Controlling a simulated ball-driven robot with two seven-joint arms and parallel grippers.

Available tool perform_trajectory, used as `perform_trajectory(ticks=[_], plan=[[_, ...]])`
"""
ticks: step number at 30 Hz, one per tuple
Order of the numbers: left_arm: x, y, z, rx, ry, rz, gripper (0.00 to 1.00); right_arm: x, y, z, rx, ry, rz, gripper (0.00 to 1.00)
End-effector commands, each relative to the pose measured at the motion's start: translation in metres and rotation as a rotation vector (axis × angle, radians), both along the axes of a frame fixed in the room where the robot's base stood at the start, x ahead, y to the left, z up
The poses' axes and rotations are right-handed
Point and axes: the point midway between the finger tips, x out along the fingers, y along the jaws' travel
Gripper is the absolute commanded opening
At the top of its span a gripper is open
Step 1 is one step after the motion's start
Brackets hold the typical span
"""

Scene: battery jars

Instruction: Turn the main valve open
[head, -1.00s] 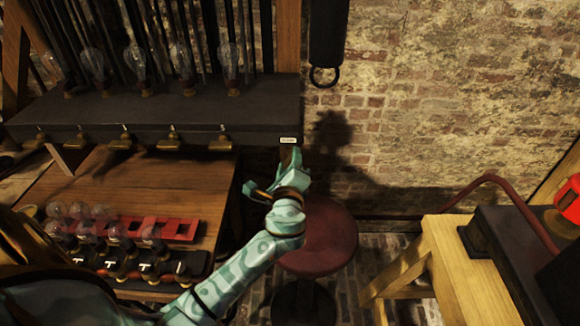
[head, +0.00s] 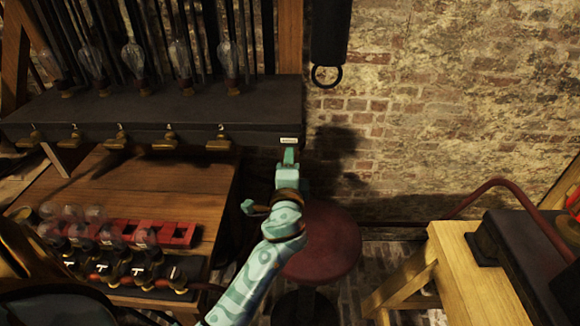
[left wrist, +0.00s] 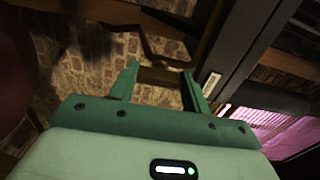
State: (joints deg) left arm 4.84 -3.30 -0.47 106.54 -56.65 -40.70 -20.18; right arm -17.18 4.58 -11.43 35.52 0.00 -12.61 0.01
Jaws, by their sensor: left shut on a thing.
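The dark bench-like manifold (head: 150,110) runs across the upper left of the head view, with a small white label (head: 289,140) at its right end. My left gripper (head: 290,156) is just under that label. In the left wrist view my gripper's two fingers (left wrist: 161,84) stand either side of a brownish bar, the main valve's handle (left wrist: 160,75), and are shut on it. The label (left wrist: 211,84) shows just right of the fingers. In the head view the handle is hidden by the gripper. My right gripper is in neither view.
Several brass taps (head: 170,143) line the manifold's front, with glass bulbs (head: 180,62) on top. A wooden table (head: 165,185) with jars and a red rack (head: 175,232) is below. A red stool (head: 325,245) is near my arm. A yellow bench (head: 455,270) stands right.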

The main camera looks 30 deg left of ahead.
Motion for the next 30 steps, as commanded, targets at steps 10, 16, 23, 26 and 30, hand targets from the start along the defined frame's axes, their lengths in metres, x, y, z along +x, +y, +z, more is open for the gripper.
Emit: perform_trajectory(ticks=[10, 16, 23, 26, 30], plan=[[-0.0003, 0.0001, -0.0014, -0.009, -0.002, 0.001, 0.24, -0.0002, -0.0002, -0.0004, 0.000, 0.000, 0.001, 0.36], [-0.0003, 0.0001, -0.0012, -0.009, -0.002, 0.001, 0.69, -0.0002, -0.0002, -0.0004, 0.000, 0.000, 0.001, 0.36], [0.0000, 0.0001, 0.0007, -0.007, -0.006, 0.001, 0.69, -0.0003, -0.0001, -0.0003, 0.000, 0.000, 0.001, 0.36], [0.0002, 0.0004, 0.0014, -0.007, -0.006, 0.000, 0.69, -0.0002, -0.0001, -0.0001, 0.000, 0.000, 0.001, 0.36], [0.0009, 0.0022, 0.0020, -0.006, -0.007, -0.001, 0.69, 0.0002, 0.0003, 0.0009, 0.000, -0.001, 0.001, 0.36]])
